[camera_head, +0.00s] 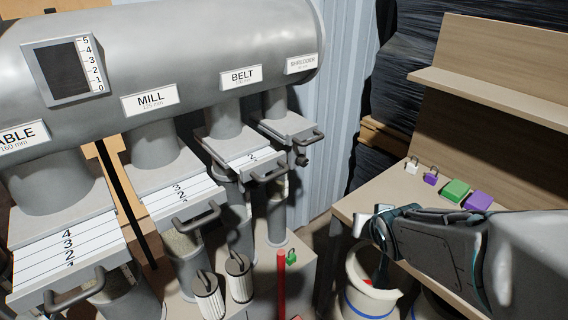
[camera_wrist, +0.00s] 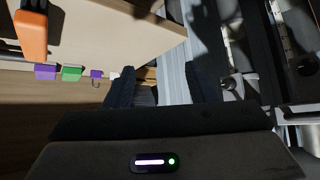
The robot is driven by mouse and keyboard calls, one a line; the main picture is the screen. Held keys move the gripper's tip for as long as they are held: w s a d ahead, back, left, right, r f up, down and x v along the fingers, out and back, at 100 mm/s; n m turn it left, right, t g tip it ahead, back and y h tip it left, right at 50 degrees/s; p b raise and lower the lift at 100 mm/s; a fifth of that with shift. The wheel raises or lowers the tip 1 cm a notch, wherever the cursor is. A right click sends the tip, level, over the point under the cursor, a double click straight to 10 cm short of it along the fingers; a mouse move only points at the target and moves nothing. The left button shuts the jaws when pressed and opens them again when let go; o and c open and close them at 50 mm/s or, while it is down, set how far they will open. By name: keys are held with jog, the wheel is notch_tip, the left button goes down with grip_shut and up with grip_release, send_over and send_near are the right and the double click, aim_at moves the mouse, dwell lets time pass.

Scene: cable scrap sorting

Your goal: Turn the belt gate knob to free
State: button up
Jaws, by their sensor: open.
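The belt gate (camera_head: 243,152) is the slide gate under the BELT label (camera_head: 240,77) in the head view. It has a numbered white plate and a dark bar handle (camera_head: 270,171) at its front. I cannot make out its knob clearly. A small dark knob (camera_head: 301,158) shows below the neighbouring shredder gate (camera_head: 287,127). My gripper (camera_head: 362,224) is right of and below the belt gate, over the bench edge and well apart from the gate. In the wrist view my gripper (camera_wrist: 164,86) has its two dark fingers apart, with nothing between them.
The mill gate (camera_head: 177,195) is left of the belt gate. A red post (camera_head: 281,285) and green padlock (camera_head: 292,256) stand below. A white bucket (camera_head: 372,300) is under my gripper. The wooden bench (camera_head: 390,190) holds padlocks and green (camera_head: 456,190) and purple (camera_head: 478,201) blocks.

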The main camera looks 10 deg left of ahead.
jog(key=w+a+f+t+y+b, duration=0.2)
jog(key=w+a+f+y, duration=0.15)
jog(key=a, duration=0.25)
jog(key=y+b, duration=0.5)
jog(key=y, duration=0.5)
send_near(256, 187)
jog(key=shift+n+t, duration=0.4)
jog(key=x, duration=0.6)
jog(key=b+x, duration=0.1)
jog(key=x, duration=0.2)
jog(key=shift+w+a+f, duration=0.1)
jog(key=shift+a+f, duration=0.15)
jog(key=shift+a, duration=0.1)
